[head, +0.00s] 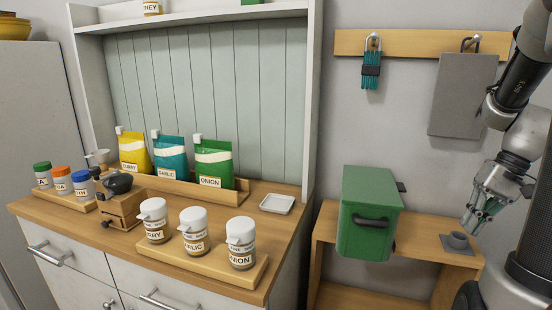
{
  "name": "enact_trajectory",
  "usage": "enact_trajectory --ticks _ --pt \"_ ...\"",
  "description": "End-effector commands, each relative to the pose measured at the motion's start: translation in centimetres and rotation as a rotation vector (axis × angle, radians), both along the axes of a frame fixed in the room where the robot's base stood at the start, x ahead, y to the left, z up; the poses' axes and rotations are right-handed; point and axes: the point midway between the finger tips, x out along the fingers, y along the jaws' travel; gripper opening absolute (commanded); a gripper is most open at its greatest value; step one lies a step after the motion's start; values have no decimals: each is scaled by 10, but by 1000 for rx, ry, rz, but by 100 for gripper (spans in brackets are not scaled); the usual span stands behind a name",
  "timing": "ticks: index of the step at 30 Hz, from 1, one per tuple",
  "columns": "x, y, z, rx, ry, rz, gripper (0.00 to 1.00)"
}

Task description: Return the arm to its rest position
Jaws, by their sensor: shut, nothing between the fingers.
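My gripper (478,222) is at the right side of the head view, at the end of my grey and black arm. It points down and to the left, above a low wooden shelf (411,222). Its fingers are shut and hold nothing.
A green box (366,220) with a dark handle stands left of the gripper. On the left, a wooden counter (190,208) holds labelled jars, pouches, a grinder and a white dish (277,204).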

Motion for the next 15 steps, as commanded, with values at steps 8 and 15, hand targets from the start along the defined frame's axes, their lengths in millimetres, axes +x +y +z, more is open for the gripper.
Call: enact_trajectory --ticks 8,15 --pt "-52 51 48 -339 -99 -23 0" --pt "-80 92 73 -441 -322 183 0"
